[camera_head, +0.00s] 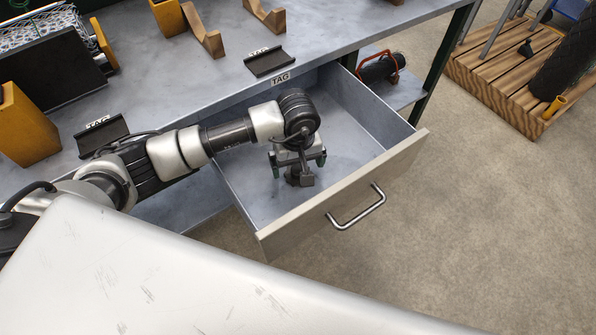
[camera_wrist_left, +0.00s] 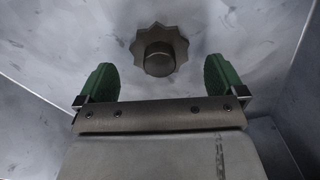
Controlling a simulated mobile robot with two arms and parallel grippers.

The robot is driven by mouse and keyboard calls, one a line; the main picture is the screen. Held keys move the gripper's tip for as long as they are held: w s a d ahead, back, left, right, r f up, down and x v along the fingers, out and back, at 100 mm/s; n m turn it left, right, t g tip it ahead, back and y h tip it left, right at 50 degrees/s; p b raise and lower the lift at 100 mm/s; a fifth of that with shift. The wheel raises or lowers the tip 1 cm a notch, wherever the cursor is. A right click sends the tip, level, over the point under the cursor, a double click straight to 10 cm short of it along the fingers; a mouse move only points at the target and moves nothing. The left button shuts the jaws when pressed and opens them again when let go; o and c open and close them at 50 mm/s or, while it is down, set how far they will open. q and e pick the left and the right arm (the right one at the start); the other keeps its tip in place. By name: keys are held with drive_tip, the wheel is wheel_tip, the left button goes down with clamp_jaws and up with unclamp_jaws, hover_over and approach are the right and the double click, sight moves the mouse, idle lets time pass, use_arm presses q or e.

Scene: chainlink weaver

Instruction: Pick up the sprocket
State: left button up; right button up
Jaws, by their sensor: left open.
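The sprocket (camera_wrist_left: 160,50) is a dark grey toothed disc with a round raised hub, lying on the floor of the open drawer (camera_head: 345,165). In the left wrist view it lies ahead of the jaws, centred between the two green fingertips and touching neither. My left gripper (camera_head: 298,164) is over the drawer, pointing down and open; its fingers also show in the left wrist view (camera_wrist_left: 160,80). My right gripper is in neither view.
Drawer walls stand around the gripper, with the front panel and its handle (camera_head: 357,208) nearest. The workbench (camera_head: 215,75) above holds black tag holders (camera_head: 270,62) and wooden stands (camera_head: 203,32). A wooden pallet (camera_head: 500,75) is on the floor at the right.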

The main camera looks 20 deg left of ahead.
use_arm(q)
drive_tip(key=shift+f, duration=0.9)
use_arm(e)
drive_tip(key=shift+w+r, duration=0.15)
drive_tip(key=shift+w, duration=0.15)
use_arm(q)
drive_tip(key=shift+c, duration=0.2)
